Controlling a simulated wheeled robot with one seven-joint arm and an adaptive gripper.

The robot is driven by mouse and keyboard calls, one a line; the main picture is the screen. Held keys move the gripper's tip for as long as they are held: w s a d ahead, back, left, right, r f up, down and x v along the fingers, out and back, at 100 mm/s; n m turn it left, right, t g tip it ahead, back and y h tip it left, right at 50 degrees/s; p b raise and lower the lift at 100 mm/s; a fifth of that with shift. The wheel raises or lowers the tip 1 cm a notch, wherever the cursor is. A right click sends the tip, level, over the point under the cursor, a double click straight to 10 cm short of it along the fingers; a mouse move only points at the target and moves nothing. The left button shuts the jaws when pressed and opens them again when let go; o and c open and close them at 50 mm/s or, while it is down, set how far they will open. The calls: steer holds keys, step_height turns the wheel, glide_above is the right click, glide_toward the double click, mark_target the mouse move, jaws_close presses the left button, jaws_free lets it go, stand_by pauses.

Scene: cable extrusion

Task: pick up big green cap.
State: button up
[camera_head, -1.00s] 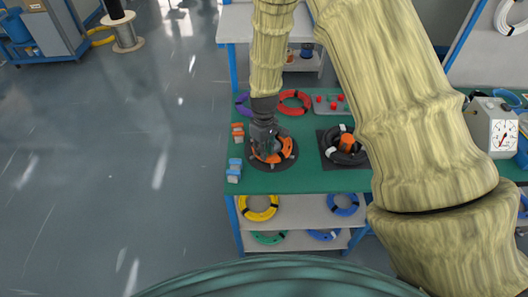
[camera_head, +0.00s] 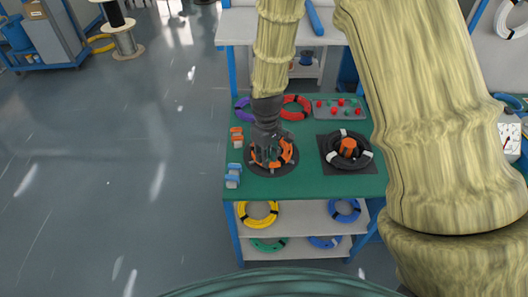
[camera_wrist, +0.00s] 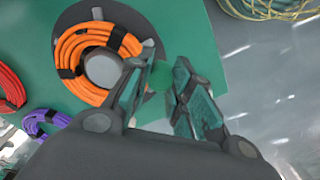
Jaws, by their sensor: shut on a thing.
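My gripper (camera_head: 268,158) hangs over the round dark stand with the orange cable coil (camera_head: 285,153) in the head view. In the wrist view my gripper (camera_wrist: 163,82) has its fingers close together around a small round green cap (camera_wrist: 159,75), which is hard to tell from the green table behind it. The cap is hidden in the head view. The orange coil (camera_wrist: 72,52) lies beyond and left of the fingers in the wrist view, with a grey centre post. A grey tray (camera_head: 318,115) with several small red and green caps stands at the back of the table.
The green table (camera_head: 310,184) also holds a black coil (camera_head: 333,158) around an orange core, a red coil (camera_head: 295,115), a purple coil (camera_head: 240,104), and orange and blue blocks (camera_head: 233,175) at the left edge. My arm covers the right side.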

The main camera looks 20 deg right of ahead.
steer(key=s+a+r+b, duration=0.1)
steer(key=s+b, duration=0.1)
steer(key=s, duration=1)
steer(key=shift+w, duration=0.1)
steer(key=shift+c, duration=0.5)
